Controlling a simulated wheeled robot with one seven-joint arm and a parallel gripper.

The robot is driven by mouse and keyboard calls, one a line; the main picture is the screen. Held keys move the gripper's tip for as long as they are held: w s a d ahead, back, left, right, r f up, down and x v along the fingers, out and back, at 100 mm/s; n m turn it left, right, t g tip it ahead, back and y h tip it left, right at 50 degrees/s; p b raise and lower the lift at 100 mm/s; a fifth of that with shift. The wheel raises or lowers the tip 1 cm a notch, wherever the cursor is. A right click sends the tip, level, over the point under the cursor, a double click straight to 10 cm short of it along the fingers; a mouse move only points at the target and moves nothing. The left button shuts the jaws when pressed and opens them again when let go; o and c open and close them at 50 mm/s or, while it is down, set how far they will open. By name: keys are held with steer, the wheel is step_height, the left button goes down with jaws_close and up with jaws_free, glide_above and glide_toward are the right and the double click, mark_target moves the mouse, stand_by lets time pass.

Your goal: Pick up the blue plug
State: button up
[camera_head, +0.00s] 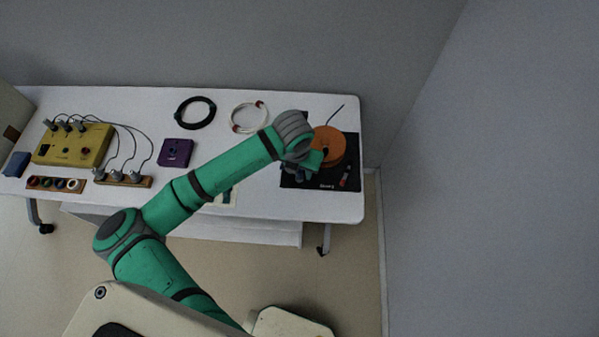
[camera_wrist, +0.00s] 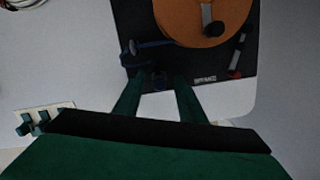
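My gripper (camera_wrist: 158,79) is open over the near part of a black mat (camera_wrist: 125,15), its two green fingers apart. In the head view my gripper (camera_head: 312,162) is low over the mat at the table's right end, and my wrist hides part of it. A dark blue cord with small dark ends (camera_wrist: 150,46) lies on the mat just beyond the fingertips. A small dark bluish piece (camera_wrist: 158,82), perhaps the blue plug, shows between the fingertips. It is too dark to tell its shape or whether a finger touches it.
An orange disc (camera_head: 330,146) sits on the mat, with a red and black stick (camera_wrist: 237,56) beside it. A purple box (camera_head: 176,152), black cable coil (camera_head: 196,112), white cable coil (camera_head: 248,117) and yellow box (camera_head: 75,146) stand left. A wall rises beyond the table's right edge.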

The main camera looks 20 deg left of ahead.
steer(key=shift+f, duration=0.25)
jaws_close()
steer(key=shift+r, duration=0.15)
steer(key=shift+w+r, duration=0.1)
steer(key=shift+r, duration=0.5)
steer(key=s+a+r, duration=0.1)
steer(key=s+r, duration=1)
steer(key=s, duration=0.3)
steer(key=shift+r, duration=0.45)
